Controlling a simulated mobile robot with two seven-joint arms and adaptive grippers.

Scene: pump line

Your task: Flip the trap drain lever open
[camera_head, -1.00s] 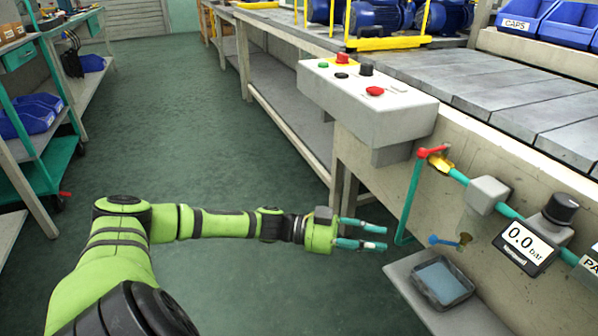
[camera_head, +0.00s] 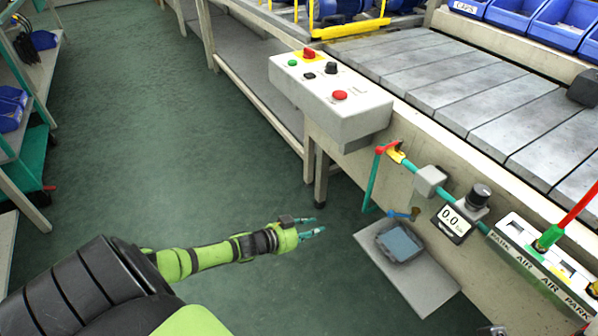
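A small blue lever (camera_head: 400,215) with a brass-coloured end sits low on the bench's front, under the teal air pipe and just above a dark tray (camera_head: 381,231). I take it for the trap drain lever; its exact angle is hard to tell at this size. My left gripper (camera_head: 316,227) points right toward it, with its two teal-tipped fingers apart and nothing between them. It is left of the lever, with a clear gap, and touches nothing. My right gripper does not show.
A red-handled valve (camera_head: 386,148) and a teal vertical pipe (camera_head: 371,183) stand above and left of the lever. The gauge (camera_head: 454,222) reads 0.0. A grey control box (camera_head: 330,98) overhangs the bench edge. A shelf (camera_head: 425,285) carries the tray. Floor on the left is clear.

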